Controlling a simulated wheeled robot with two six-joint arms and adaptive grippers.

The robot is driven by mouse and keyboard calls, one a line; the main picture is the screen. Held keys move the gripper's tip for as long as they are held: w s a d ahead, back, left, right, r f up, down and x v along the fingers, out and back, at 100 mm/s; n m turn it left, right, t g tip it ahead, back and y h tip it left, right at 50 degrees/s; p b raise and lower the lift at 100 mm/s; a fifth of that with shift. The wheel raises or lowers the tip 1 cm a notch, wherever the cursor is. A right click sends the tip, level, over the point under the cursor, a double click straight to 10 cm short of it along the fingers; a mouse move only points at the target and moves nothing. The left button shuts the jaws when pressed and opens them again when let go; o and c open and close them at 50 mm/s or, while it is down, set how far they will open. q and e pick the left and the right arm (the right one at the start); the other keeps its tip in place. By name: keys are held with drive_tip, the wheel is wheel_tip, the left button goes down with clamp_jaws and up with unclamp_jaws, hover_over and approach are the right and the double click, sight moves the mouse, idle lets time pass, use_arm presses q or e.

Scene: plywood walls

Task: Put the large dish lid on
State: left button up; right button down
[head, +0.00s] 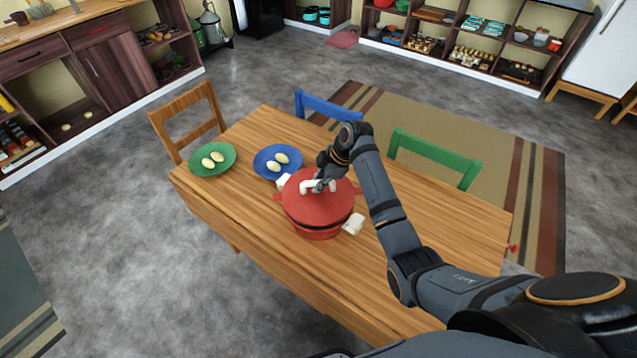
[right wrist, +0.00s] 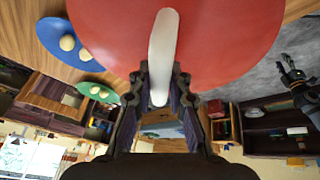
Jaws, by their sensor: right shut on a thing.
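The large red dish lid (head: 308,205) has a white handle (head: 320,186) and is over the red dish (head: 318,234) on the wooden table. A dark line shows between lid and dish at the front; I cannot tell if the lid is fully seated. My right gripper (head: 322,183) is shut on the lid's handle from above. In the right wrist view the white handle (right wrist: 161,60) runs between the fingers, with the red lid (right wrist: 225,45) behind it. What seems to be my left gripper (right wrist: 292,75) shows small at the right edge there; its fingers are unclear.
White pads (head: 353,224) sit at the dish's sides. A blue plate (head: 264,170) and a green plate (head: 196,169) with pale egg-shaped things stand to the left on the table (head: 430,225). Blue and green chairs (head: 440,158) line the far side. The table's right part is clear.

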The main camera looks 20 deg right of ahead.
idle(0.4)
drive_tip(key=shift+p, duration=0.35)
drive_tip(key=shift+f, duration=0.25)
idle(0.3)
drive_tip(key=shift+f, duration=0.8)
